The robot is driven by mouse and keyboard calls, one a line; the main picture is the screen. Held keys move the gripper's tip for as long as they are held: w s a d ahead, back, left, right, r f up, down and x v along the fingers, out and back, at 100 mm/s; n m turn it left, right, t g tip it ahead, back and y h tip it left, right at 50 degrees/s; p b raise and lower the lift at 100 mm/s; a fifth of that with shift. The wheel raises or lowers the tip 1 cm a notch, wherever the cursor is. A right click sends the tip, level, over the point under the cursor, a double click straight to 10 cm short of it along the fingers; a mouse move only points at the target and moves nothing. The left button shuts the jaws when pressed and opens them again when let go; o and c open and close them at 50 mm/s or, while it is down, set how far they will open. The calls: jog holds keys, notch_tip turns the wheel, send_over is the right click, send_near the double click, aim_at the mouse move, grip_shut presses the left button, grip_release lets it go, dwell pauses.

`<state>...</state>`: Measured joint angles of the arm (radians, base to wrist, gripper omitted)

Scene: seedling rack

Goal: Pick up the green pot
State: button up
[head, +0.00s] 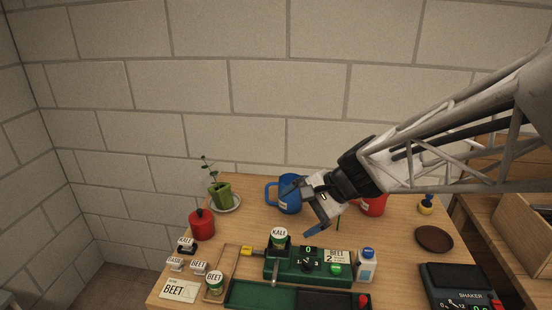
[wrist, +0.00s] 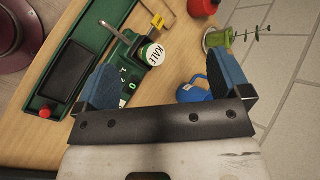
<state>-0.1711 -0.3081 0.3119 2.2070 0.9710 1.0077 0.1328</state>
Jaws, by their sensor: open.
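The green pot (head: 220,193) holds a small leafy seedling and stands on a pale saucer (head: 236,206) at the back left of the table in the head view. In the wrist view the green pot (wrist: 219,38) is at the upper right, beyond the right fingertip. My gripper (head: 312,208) is open and empty above the table, to the right of the pot and in front of the blue mug. In the wrist view the two blue fingers of my gripper (wrist: 157,85) are wide apart, with nothing between their tips.
A blue mug (head: 289,196) stands between the pot and my gripper. A red lidded jar (head: 202,226) is in front of the pot. A green device (head: 295,270) with a KALE-labelled jar (head: 279,238) stands at the front middle. A brown saucer (head: 434,239) lies right.

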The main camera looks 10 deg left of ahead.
jog(key=w+a+f+m+y, duration=0.2)
jog(key=w+a+m+y, duration=0.15)
jog(key=w+a, duration=0.5)
jog(key=m+t+y, duration=0.3)
jog(key=m+t, duration=0.2)
jog(key=m, duration=0.5)
send_over(226, 196)
jog(key=s+d, duration=0.5)
jog(key=s, duration=0.1)
notch_tip(226, 196, down, 11)
jog(key=w+a+f+m+t, duration=0.1)
jog(key=f, duration=0.1)
jog(key=w+a+f+m+t, duration=0.1)
jog(key=w+f+m, duration=0.1)
jog(key=f, duration=0.1)
jog(key=w+a+f+m+t, duration=0.1)
jog(key=w+f+t, duration=0.1)
jog(key=shift+a+f+m+h, duration=0.2)
jog(key=shift+m+h, duration=0.05)
jog(key=shift+m, duration=0.1)
jog(key=shift+w+a, duration=0.1)
jog(key=shift+a, duration=0.05)
jog(key=shift+x, duration=2.3)
